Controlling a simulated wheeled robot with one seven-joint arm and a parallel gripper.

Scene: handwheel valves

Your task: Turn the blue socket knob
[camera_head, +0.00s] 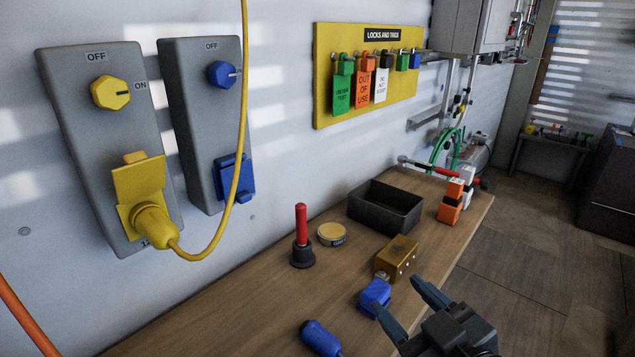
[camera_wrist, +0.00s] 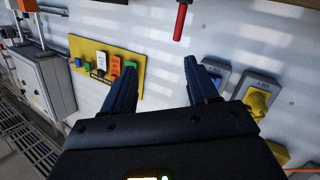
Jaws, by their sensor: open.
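The blue socket knob (camera_head: 222,74) is on the upper part of the right grey socket box (camera_head: 188,120), below an OFF label. A pale mark on it points to the right. The yellow cable hangs just right of the knob. A closed-looking blue socket cover (camera_head: 232,178) is lower on the same box. My gripper (camera_head: 396,294) is open and empty over the bench's right front edge, far from the knob. In the wrist view, my gripper (camera_wrist: 162,68) faces the wall, and a finger partly hides the blue socket box; the knob cannot be made out there.
The left grey box has a yellow knob (camera_head: 111,93) and a yellow plug (camera_head: 153,223) whose cable (camera_head: 243,110) loops in front of the right box. The bench (camera_head: 230,318) carries a black bin (camera_head: 385,208), red-handled tool (camera_head: 301,235), brass block (camera_head: 397,258) and blue pieces.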

